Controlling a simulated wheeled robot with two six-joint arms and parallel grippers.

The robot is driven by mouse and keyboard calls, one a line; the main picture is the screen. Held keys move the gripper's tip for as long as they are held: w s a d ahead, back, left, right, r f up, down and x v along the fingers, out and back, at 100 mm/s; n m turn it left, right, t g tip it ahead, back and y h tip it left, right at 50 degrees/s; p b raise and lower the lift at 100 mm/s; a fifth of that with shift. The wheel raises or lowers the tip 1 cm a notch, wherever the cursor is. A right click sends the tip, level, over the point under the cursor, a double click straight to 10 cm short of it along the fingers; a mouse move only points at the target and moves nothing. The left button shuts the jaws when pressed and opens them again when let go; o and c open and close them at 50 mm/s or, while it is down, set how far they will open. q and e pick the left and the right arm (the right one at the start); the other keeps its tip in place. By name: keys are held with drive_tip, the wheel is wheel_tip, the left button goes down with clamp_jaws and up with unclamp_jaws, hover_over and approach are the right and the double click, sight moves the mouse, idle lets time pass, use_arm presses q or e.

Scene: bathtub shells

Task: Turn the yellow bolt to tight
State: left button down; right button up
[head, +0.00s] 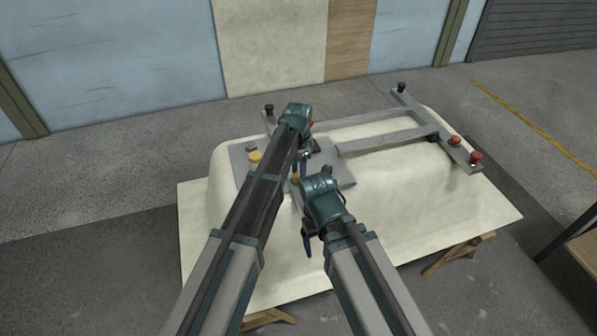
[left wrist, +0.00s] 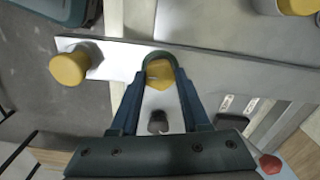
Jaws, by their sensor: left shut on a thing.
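A yellow bolt (left wrist: 159,74) stands on a grey metal plate (left wrist: 230,75) in the left wrist view. My left gripper (left wrist: 160,64) is shut on it, with its teal fingertips around the bolt's head. In the head view my left gripper (head: 303,162) reaches down over the plate on the tub shell and is partly hidden by my own arm. My right gripper (head: 307,240) hangs low in front of the shell, away from the plate; its jaws are too small and covered to judge.
Another yellow knob (left wrist: 68,68) sits at the plate's left end, and one more yellow piece (left wrist: 297,6) is at upper right. A dark knob (left wrist: 157,123) stands below the held bolt. Red knobs (head: 475,157) sit on the frame over the cream tub shell (head: 430,205).

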use_arm(q)
drive_tip(key=shift+c, duration=1.9)
unclamp_jaws()
drive_tip(key=shift+r, duration=0.2)
wheel_tip(320, 180, up, 14)
drive_tip(key=p, duration=1.3)
drive_tip(key=shift+f+p, duration=0.25)
drive_tip(key=shift+p, duration=0.15)
